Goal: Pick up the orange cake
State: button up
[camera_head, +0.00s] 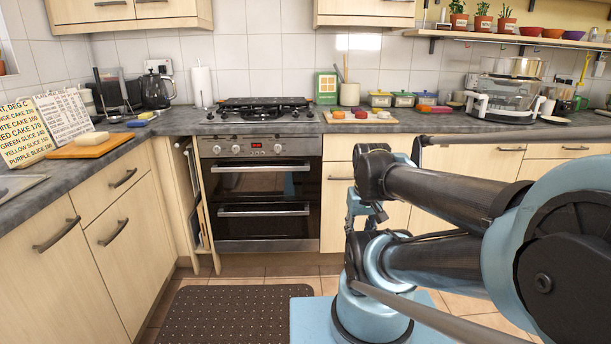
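Small round pieces of food sit on a wooden board (329,120) right of the hob. All are too small to tell which is the orange cake. My arm fills the lower right, folded in front of the cupboards, well apart from these pieces. I cannot make out any gripper fingers.
A hob (264,108) is above a double oven (258,190). Jars (403,99) stand behind the wooden board. A dark mat (235,318) lies on the floor.

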aim_at(336, 115)
jog(key=z, duration=0.25)
jog(key=i, duration=0.9)
jog(key=z, duration=0.3)
